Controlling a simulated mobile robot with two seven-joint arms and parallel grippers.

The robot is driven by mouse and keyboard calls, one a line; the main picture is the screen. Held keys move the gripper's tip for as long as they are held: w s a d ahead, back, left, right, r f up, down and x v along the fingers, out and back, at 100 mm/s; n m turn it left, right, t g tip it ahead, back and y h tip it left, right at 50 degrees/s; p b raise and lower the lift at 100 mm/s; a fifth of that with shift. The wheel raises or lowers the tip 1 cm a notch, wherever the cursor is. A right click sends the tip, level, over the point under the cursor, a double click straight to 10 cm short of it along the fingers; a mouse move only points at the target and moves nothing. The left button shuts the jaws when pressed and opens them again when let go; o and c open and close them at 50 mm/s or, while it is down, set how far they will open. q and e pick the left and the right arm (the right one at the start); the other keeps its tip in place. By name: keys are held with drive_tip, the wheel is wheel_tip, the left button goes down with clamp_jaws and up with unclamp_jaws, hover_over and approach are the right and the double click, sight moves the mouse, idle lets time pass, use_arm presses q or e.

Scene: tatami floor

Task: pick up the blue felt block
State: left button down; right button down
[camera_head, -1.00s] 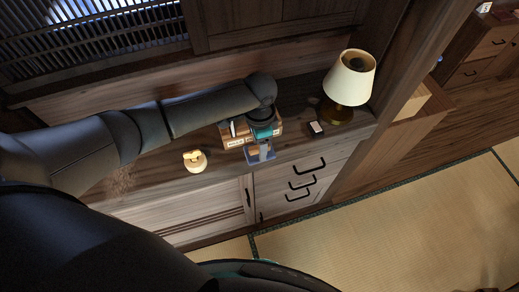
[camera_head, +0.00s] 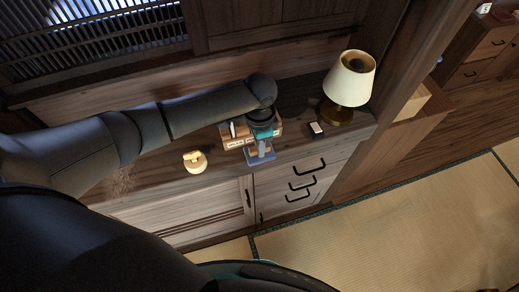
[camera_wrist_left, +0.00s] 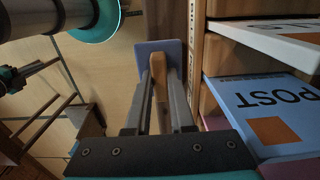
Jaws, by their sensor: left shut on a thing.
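The blue felt block (camera_wrist_left: 145,47) shows in the left wrist view as a flat lavender-blue piece at the fingertips, with a light wooden strip (camera_wrist_left: 157,75) running between the fingers. My left gripper (camera_wrist_left: 160,68) is shut on it. In the head view the block shows as a small blue patch (camera_head: 267,157) at the cabinet's front edge, below my left gripper (camera_head: 262,141). Whether it touches the cabinet top cannot be told. My right gripper is not in view.
A wooden letter rack (camera_head: 236,143) stands right beside the gripper; a blue POST card (camera_wrist_left: 265,105) lies in it. A lamp (camera_head: 348,80) and a small white-topped item (camera_head: 316,128) stand to the right, a cream round object (camera_head: 195,161) to the left. Tatami (camera_head: 400,220) lies below.

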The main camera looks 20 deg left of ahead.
use_arm(q)
wheel_tip(320, 180, up, 20)
drive_tip(key=p, duration=0.1)
idle(0.5)
drive_tip(key=c, duration=1.4)
unclamp_jaws()
clamp_jaws()
